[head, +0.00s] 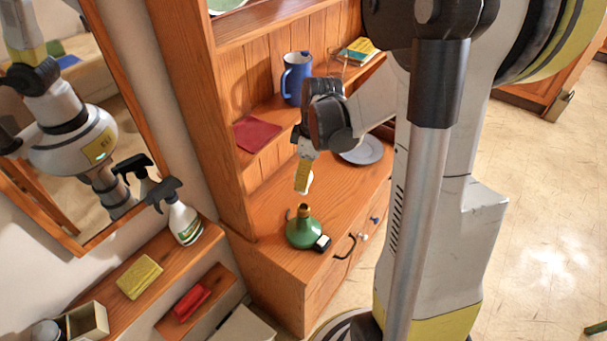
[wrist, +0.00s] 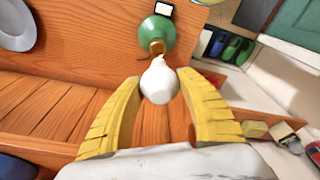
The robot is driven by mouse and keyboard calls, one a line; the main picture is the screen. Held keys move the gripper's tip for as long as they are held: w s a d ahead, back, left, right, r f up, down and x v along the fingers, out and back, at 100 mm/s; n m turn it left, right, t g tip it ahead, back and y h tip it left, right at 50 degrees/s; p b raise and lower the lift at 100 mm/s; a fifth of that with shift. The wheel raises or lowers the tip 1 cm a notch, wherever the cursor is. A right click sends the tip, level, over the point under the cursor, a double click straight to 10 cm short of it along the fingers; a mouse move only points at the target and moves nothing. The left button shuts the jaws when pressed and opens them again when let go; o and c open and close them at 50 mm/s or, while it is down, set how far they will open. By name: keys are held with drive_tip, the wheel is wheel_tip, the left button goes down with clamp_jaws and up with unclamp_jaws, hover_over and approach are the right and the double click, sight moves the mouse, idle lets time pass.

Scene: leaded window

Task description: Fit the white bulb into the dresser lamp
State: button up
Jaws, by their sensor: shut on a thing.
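The white bulb (wrist: 159,83) is held between the yellow fingers of my gripper (wrist: 158,108) in the wrist view. In the head view my gripper (head: 305,178) is above the dresser top, with a bit of the white bulb (head: 309,181) showing beside the fingers. The green dresser lamp (head: 304,230) stands upright near the dresser's front edge, its brass socket open at the top. In the wrist view the lamp (wrist: 157,31) and its socket (wrist: 157,47) lie just beyond the bulb.
A grey plate (head: 362,152) lies farther along the dresser top (head: 275,259). A blue jug (head: 296,78) and a red cloth (head: 257,134) are on the shelf above. A small black-and-white item (head: 322,243) is beside the lamp. A spray bottle (head: 184,221) stands on the left wall shelf.

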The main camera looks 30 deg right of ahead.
drive_tip(key=shift+f+b, duration=1.75)
drive_tip(key=shift+f, duration=0.8)
drive_tip(key=shift+f+b, duration=0.65)
drive_tip(key=shift+f, duration=0.05)
drive_tip(key=shift+f+b, duration=1.15)
drive_tip(key=shift+b, duration=0.25)
drive_tip(key=o, duration=1.5)
drive_tip(key=shift+c, duration=0.2)
drive_tip(key=shift+r+p, duration=3.15)
drive_tip(key=shift+r, duration=1.35)
